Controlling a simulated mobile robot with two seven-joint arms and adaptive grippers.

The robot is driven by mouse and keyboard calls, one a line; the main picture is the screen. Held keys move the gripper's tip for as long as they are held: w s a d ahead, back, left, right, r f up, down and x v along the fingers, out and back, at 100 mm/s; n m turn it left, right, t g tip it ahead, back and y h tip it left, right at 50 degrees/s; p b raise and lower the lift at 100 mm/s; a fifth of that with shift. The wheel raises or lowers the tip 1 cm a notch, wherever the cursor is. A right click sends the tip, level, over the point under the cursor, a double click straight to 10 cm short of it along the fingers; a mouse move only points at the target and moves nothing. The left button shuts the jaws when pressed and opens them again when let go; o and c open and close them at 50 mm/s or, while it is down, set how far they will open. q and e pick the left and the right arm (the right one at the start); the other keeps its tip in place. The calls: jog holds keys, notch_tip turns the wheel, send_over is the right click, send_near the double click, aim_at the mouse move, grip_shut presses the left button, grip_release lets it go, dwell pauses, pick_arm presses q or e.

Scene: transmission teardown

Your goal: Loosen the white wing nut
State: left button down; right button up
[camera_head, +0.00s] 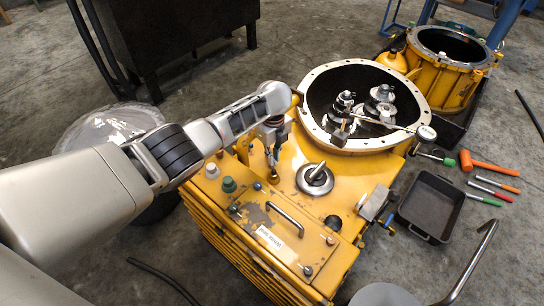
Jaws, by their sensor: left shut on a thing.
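My left gripper (272,165) reaches down over the yellow transmission casing (335,215), between the round opening and the row of small knobs. Its fingers are shut on a small fitting on the casing top, mostly hidden between them. I cannot make out for sure whether this is the white wing nut. A small whitish knob (211,171) stands at the casing's left edge, apart from the gripper. A green knob (228,185) stands beside it. My right gripper is out of view.
A round opening with a pale flange (315,133) holds metal gear parts. A silver round cover (315,179) and a bar handle (285,218) stick up nearby. A black tray (431,207), an orange mallet (487,165) and several hand tools lie at right. A second yellow housing (440,80) stands behind.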

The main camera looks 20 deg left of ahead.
pick_arm(q)
jog(key=shift+f+n, duration=0.1)
jog(key=shift+n, duration=0.8)
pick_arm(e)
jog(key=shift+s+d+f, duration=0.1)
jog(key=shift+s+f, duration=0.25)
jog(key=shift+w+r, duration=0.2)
pick_arm(q)
jog(key=c, duration=2.1)
grip_release()
jog(key=shift+c, duration=0.2)
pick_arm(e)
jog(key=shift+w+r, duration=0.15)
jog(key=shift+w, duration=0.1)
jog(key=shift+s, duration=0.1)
pick_arm(q)
notch_tip(320, 180, up, 12)
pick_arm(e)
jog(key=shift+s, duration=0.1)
